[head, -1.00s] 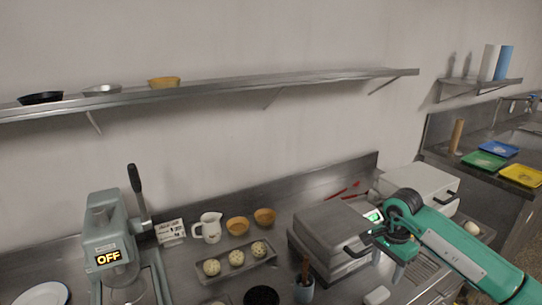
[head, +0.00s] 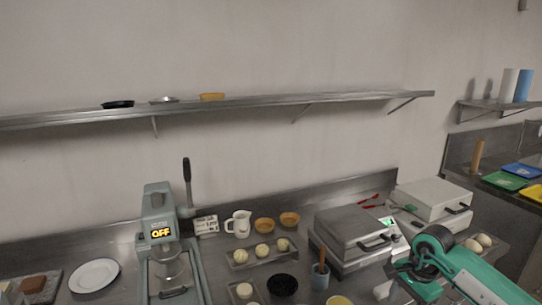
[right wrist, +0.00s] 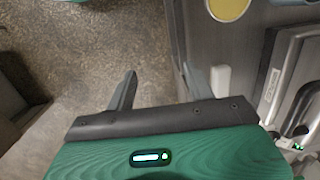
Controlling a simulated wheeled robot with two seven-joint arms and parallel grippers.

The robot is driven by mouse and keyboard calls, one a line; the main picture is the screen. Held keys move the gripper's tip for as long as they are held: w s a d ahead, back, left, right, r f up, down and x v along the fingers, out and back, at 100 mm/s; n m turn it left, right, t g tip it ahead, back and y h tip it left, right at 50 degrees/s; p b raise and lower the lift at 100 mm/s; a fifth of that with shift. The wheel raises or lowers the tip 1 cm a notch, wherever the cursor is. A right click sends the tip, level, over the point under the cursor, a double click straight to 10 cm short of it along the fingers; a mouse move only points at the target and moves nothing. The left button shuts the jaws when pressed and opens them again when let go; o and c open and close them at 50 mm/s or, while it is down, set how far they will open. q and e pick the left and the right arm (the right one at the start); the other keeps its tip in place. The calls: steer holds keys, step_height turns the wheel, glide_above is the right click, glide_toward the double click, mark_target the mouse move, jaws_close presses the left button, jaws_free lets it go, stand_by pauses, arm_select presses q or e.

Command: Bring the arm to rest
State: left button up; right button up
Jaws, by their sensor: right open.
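My right arm (head: 455,272), green with a black joint, comes in from the lower right of the head view, in front of the two grey presses. In the right wrist view my right gripper (right wrist: 158,88) is open, with its two fingers apart and nothing between them. It is over the speckled floor (right wrist: 95,40), beside the metal counter edge (right wrist: 178,50). My left gripper is not in view.
A closed press (head: 350,228) and a second press (head: 430,196) stand on the counter near my right arm. A dough tray (head: 262,262), a white jug (head: 238,224), a lever machine (head: 160,215) and a white plate (head: 94,275) are further left. A shelf (head: 250,104) runs along the wall.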

steer(key=s+a+m+t+y, duration=0.1)
steer(key=s+a+m+y, duration=0.2)
steer(key=a+y, duration=1.1)
steer(key=s+a+r+m+t+y, duration=0.2)
steer(key=a+r+m+t, duration=0.7)
steer(key=a+r+m, duration=0.3)
steer(key=s+d+f+m+t+h, duration=0.15)
steer(key=d+f+m+h, duration=0.35)
steer(key=m, duration=0.5)
steer(key=d+f+m+t+h, duration=0.3)
steer(key=d+m+h, duration=0.35)
steer(key=m, duration=0.45)
steer(key=s+d+f+m+t+h, duration=0.1)
steer(key=d+f+m+t+h, duration=0.2)
steer(key=m+h, duration=0.5)
steer(key=s+d+f+m+g+y, duration=0.1)
steer(key=s+f+m+g, duration=0.6)
steer(key=s, duration=0.4)
steer(key=s+d+f+m+g+y, duration=0.1)
steer(key=s+f+m+g, duration=0.55)
steer(key=s, duration=0.55)
step_height(320, 180, down, 32)
steer(key=n+g, duration=0.1)
steer(key=g, duration=0.1)
steer(key=s+d+f+g, duration=0.1)
steer(key=s+d+f, duration=0.2)
steer(key=s+f, duration=1.6)
steer(key=shift+s+f, duration=0.4)
steer(key=shift+f, duration=0.4)
